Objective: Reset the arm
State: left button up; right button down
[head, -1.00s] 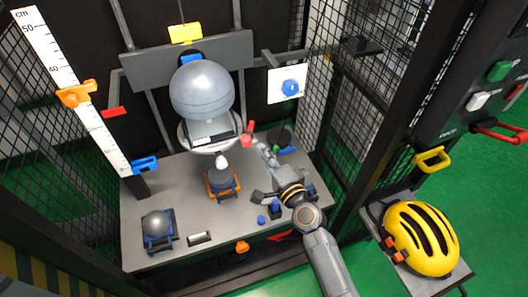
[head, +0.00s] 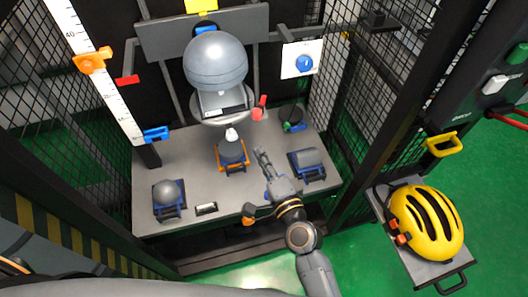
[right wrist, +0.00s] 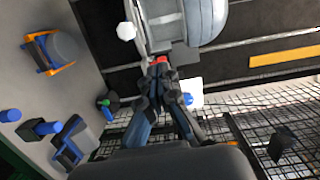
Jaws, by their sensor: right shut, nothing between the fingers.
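My right gripper (head: 263,157) is over the front middle of the grey table, its fingers together and empty. In the right wrist view its closed fingertips (right wrist: 158,70) overlap the red handle (right wrist: 158,60) beside the ring; I cannot tell depth there, but in the head view the red handle (head: 260,107) is apart from them. My right arm (head: 303,240) comes in from the bottom. My left gripper is not in view.
A large grey ball (head: 215,62) sits on the tower's carriage. A yellow helmet (head: 427,222) rests on a side cart.

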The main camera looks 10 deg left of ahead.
dwell(0.3)
jog(key=s+d+f+n+g+h, duration=0.2)
jog(key=s+d+f, duration=0.15)
jog(key=f, duration=0.75)
jog(key=s+d+f+n+g+h, duration=0.1)
jog(key=s+d+f+n+g, duration=0.25)
jog(key=f, duration=0.85)
jog(key=s+d+f+n+g+h, duration=0.25)
jog(key=s+f, duration=0.25)
jog(key=f, duration=0.6)
jog(key=s+d+f+n+g+h, duration=0.1)
jog(key=s+d+f+g, duration=0.1)
jog(key=s+d+f, duration=0.3)
jog(key=s+d+f+n+g+h, duration=0.1)
jog(key=s+d+f, duration=0.5)
jog(key=s, duration=0.7)
jog(key=s+d+f+n+g+h, duration=0.1)
jog(key=s+d+f+n+g, duration=0.2)
jog(key=s+d+f, duration=0.3)
jog(key=s+d, duration=0.2)
jog(key=d, duration=0.1)
jog(key=shift+s+d+h, duration=0.2)
jog(key=shift+s+h, duration=0.15)
jog(key=shift+s, duration=0.05)
